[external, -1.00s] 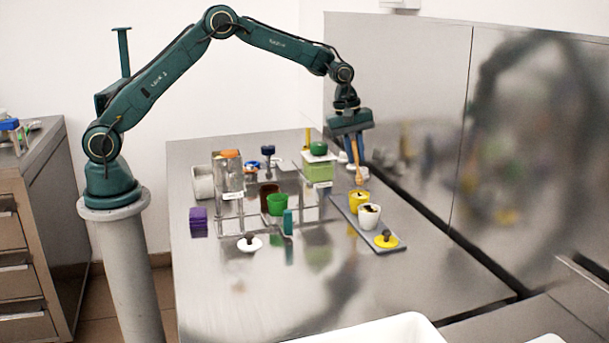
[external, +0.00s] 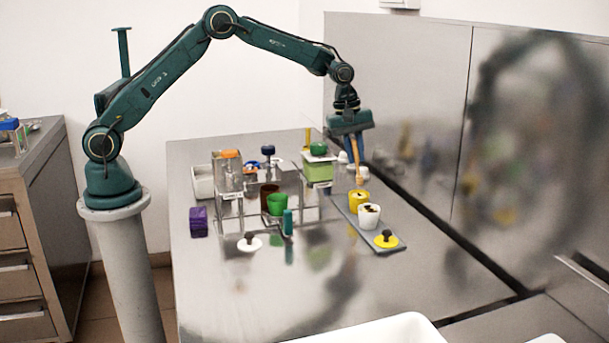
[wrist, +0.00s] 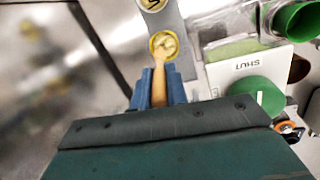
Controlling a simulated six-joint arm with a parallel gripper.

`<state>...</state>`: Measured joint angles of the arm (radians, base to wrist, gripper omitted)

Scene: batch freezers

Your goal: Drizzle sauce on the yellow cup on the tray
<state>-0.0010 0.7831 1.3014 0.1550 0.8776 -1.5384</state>
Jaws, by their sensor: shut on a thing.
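My gripper (external: 356,158) is shut on a wooden dipper (external: 359,176), which points down. The dipper's lower end is right above the yellow cup (external: 359,202); I cannot tell whether they touch. The yellow cup stands upright at the far end of the narrow grey tray (external: 393,247). In the wrist view, the blue fingers (wrist: 157,88) close around the dipper's handle (wrist: 158,90), and its head overlaps the yellow cup's opening (wrist: 155,37).
A white cup (external: 369,217) and a yellow lid (external: 386,241) with a dark knob sit on the tray. Left of it are a rack with a green cup (external: 278,204), a green box (external: 317,172), a purple block (external: 198,222) and a white lid (external: 250,243). The front table is clear.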

